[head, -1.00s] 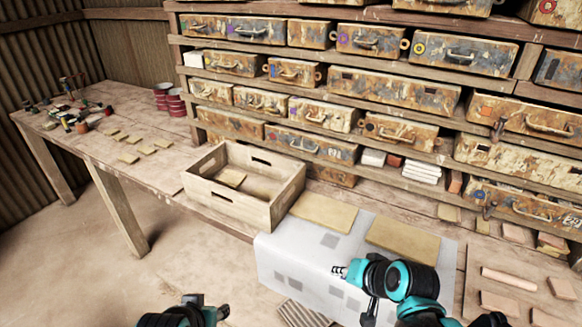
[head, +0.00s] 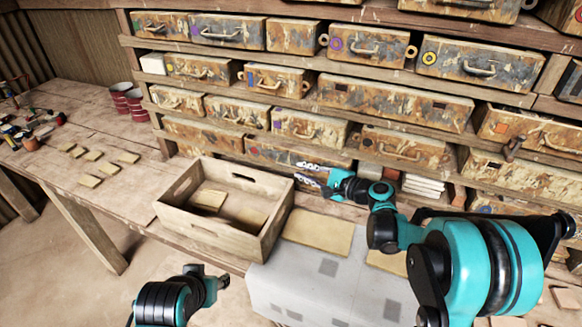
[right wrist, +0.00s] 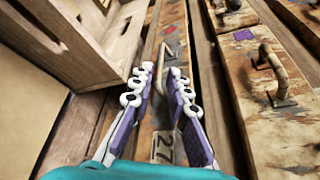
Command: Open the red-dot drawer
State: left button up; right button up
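A long worn drawer (head: 278,154) with a metal handle is in the lowest shelf row in the head view, partly behind my right gripper (head: 300,172). The right wrist view shows its front (right wrist: 172,32) with small reddish marks and a plate reading 27. My right gripper also shows there (right wrist: 161,70), open, its two purple-and-white fingers either side of the drawer's handle (right wrist: 160,55). I cannot tell whether they touch it. The drawer looks closed.
An open wooden crate (head: 205,238) with tiles inside stands on the bench, close left of my right gripper. A tan board (head: 318,232) lies on a pale cloth (head: 330,275) in front. Other drawers with coloured marks, such as the yellow-ringed one (head: 478,65), fill the shelves.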

aim_at(293, 168)
jog(key=b+x, duration=0.1)
jog(key=x, duration=0.5)
grip_shut()
